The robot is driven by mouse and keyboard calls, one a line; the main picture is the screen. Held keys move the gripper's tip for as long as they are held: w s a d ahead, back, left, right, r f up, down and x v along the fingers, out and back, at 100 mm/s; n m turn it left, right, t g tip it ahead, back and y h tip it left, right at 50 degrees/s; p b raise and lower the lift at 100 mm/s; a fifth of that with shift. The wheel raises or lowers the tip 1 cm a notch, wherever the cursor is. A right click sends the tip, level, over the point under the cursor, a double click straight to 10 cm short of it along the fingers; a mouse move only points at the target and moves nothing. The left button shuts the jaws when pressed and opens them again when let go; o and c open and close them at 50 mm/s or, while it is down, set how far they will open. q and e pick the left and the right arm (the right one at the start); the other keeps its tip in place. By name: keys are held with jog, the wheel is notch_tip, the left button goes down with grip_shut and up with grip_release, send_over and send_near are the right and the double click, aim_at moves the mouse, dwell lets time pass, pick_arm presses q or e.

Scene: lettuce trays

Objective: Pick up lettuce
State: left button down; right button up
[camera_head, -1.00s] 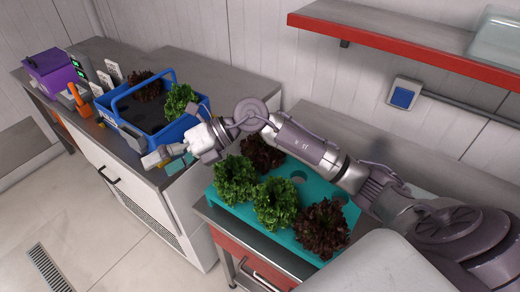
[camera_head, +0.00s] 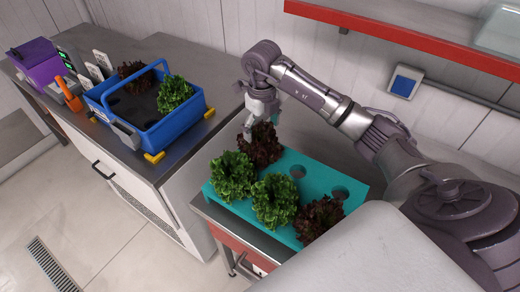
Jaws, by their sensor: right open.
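A teal tray (camera_head: 318,178) with round holes stands on the cart at the centre. In it are two green lettuces, one at the left (camera_head: 231,176) and one at the front (camera_head: 274,200), and two dark red lettuces, one at the back left (camera_head: 261,146) and one at the front right (camera_head: 319,219). My right gripper (camera_head: 263,130) is open, pointing down just above the back left red lettuce. Whether it touches the leaves I cannot tell. A blue crate (camera_head: 178,130) on the counter holds a green lettuce (camera_head: 174,94) and a red lettuce (camera_head: 136,77). My left gripper is out of view.
The crate's raised blue handle stands up over it. A purple box (camera_head: 36,63), an orange tool (camera_head: 66,88) and small white devices stand left of the crate. A red-edged shelf (camera_head: 400,38) hangs above at the right. A gap separates counter and cart.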

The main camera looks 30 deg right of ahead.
aim_at(261, 136)
jog(key=f+p, duration=0.1)
jog(key=f, duration=0.2)
jog(key=f+p, duration=0.1)
jog(key=f, duration=0.1)
jog(key=shift+s+a+f+p, duration=0.25)
jog(key=shift+s+p, duration=0.05)
jog(key=shift+p, duration=0.05)
jog(key=shift+f, duration=0.2)
jog(key=c, duration=1.2)
jog(key=shift+c, duration=0.5)
jog(key=shift+w+r, duration=0.1)
jog(key=shift+r, duration=0.05)
